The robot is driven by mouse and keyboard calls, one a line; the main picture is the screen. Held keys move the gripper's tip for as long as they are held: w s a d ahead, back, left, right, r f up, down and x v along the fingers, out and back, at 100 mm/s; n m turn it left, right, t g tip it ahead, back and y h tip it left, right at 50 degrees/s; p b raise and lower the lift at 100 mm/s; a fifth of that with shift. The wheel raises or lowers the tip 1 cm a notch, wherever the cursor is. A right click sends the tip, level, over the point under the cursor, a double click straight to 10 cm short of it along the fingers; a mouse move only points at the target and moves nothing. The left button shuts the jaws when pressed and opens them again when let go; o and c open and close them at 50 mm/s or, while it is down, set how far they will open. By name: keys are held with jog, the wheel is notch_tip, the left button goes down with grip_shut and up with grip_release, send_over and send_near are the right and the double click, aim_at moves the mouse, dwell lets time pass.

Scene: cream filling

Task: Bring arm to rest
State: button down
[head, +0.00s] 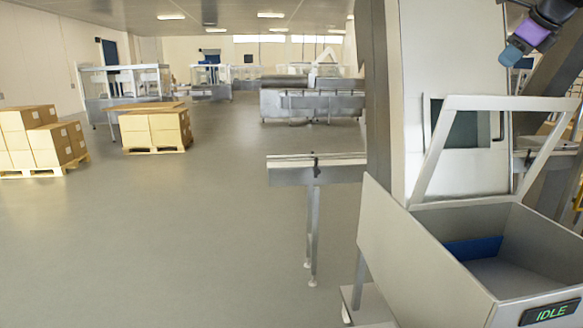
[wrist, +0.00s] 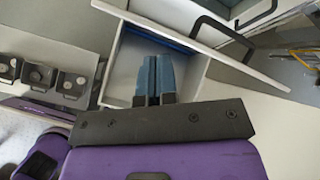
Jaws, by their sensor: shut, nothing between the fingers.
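My gripper (wrist: 153,80) is shut and empty, its two blue fingers close together in the wrist view. In the head view my gripper (head: 512,55) shows as a blue tip with purple behind it at the top right. It hangs in the air above and behind the open grey bin (head: 410,250) of the white machine. In the wrist view a pale bin-like compartment (wrist: 122,75) lies beyond the fingers. I see nothing held.
The white machine (head: 455,60) with a tilted frame and an "IDLE" display (head: 549,313) fills the right side. A metal conveyor end (head: 290,172) stands left of it. Pallets with cardboard boxes (head: 155,128) stand further left. The floor between is clear.

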jog(key=s+a+f+n+g, duration=0.1)
jog(key=s+a+f+n, duration=0.3)
jog(key=s+a+n, duration=0.4)
jog(key=s+a+f+n+g, duration=0.1)
jog(key=s+a+f+n, duration=0.4)
jog(key=s+a, duration=0.4)
jog(key=s+a+f+n, duration=0.2)
jog(key=s+f+n, duration=0.4)
jog(key=s, duration=0.3)
jog(key=s+a+f+n+g+h, duration=0.1)
jog(key=s+a+f+n, duration=0.2)
jog(key=s+f+n, duration=0.4)
jog(key=shift+s+n, duration=1)
jog(key=shift+s, duration=0.15)
jog(key=shift+f, duration=0.1)
